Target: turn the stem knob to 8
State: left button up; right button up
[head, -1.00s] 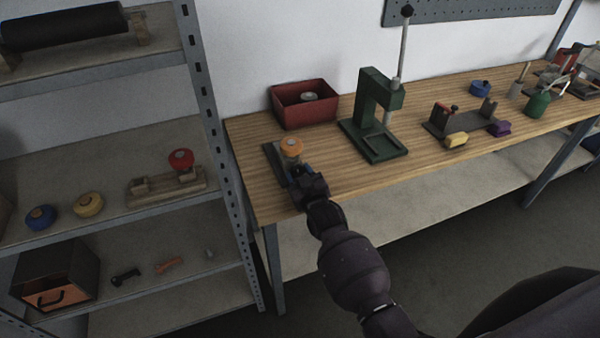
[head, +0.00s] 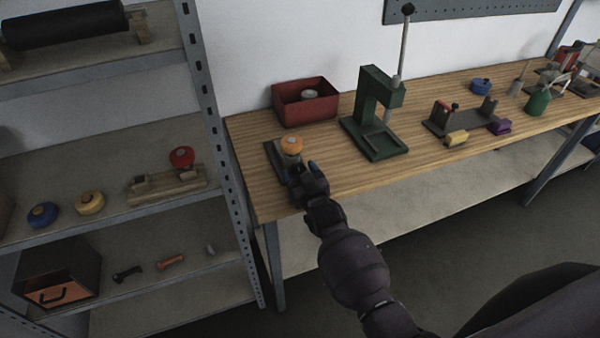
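An orange knob (head: 291,145) sits on a pale round body on a dark plate (head: 273,156) at the near left end of the wooden bench. It appears to be the stem knob; its number marks are too small to read. My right gripper (head: 311,168) is just in front and to the right of the knob, over the bench, with a blue fingertip showing. It looks apart from the knob. The hand hides part of the fixture and its own finger gap, so I cannot tell how far it is open. My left gripper is not in view.
A red bin (head: 306,103) stands behind the knob, and a green lever press (head: 376,125) to its right. Further right are a dark fixture (head: 462,119), a yellow block (head: 457,138) and a purple block (head: 501,127). A metal shelf (head: 200,120) stands close on the left.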

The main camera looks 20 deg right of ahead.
jog(key=s, duration=1)
jog(key=shift+s+d, duration=0.15)
jog(key=shift+s, duration=0.25)
jog(key=shift+f, duration=0.1)
dwell(0.3)
jog(key=s+d+f+g, duration=0.2)
jog(key=s+f, duration=0.1)
jog(key=s, duration=0.4)
jog(key=s+d+f+g, duration=0.2)
jog(key=s, duration=0.4)
jog(key=s+d+f+m+g, duration=0.1)
jog(key=s+d+f+g, duration=0.1)
jog(key=s, duration=0.5)
jog(key=shift+s+d+f+h, duration=0.3)
jog(key=shift+d+f+h, duration=0.15)
jog(key=shift+f, duration=0.4)
